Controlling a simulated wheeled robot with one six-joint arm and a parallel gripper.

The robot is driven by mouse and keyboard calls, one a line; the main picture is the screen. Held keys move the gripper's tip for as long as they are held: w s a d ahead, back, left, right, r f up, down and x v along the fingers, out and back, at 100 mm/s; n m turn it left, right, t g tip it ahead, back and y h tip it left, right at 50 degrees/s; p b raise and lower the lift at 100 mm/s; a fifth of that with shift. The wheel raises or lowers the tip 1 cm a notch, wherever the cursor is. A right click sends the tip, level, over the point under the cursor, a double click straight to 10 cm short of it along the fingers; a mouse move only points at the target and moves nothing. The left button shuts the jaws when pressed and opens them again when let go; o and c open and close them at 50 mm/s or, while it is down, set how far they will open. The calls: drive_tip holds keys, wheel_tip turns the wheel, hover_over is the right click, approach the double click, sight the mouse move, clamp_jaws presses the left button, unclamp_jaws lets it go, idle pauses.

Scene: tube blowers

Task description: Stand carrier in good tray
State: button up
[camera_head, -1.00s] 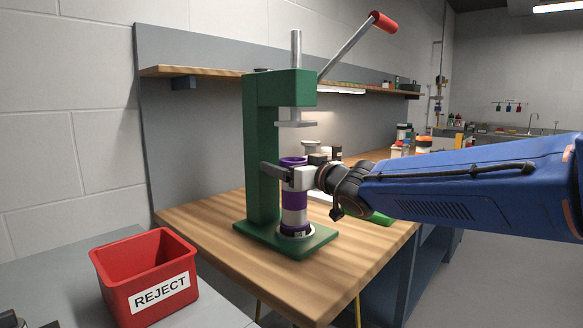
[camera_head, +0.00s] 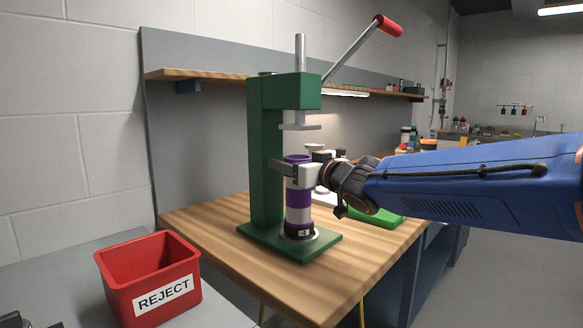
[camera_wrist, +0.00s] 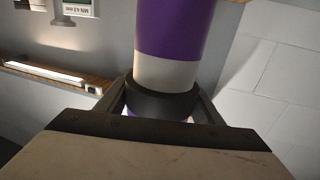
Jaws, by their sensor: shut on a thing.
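The carrier is a purple and white cylinder (camera_head: 299,200) with a dark lower band bearing a "4" label. It is upright at the base of the green press (camera_head: 264,150), below the ram. My gripper (camera_head: 297,171) is shut around its upper part from the right. In the wrist view, the carrier (camera_wrist: 168,68) has a dark ring between my fingers (camera_wrist: 163,105). Whether its bottom touches the seat is hard to tell. A green flat thing (camera_head: 376,216), perhaps the good tray, lies behind my arm on the bench, partly hidden; I cannot read any label.
A red bin marked REJECT (camera_head: 148,277) stands on the grey surface at the left front. The press lever (camera_head: 352,50) rises to the upper right. The wooden bench (camera_head: 340,272) is clear in front of the press. A shelf (camera_head: 205,75) runs along the back panel.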

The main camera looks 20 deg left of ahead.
drive_tip(key=shift+r, duration=0.8)
drive_tip(key=shift+d, duration=0.1)
drive_tip(key=w+d+v, duration=0.1)
drive_tip(key=w+v, duration=0.1)
drive_tip(key=v, duration=1.2)
drive_tip(key=shift+w+d, duration=0.15)
drive_tip(key=shift+d, duration=0.45)
idle(0.5)
drive_tip(key=shift+r, duration=0.2)
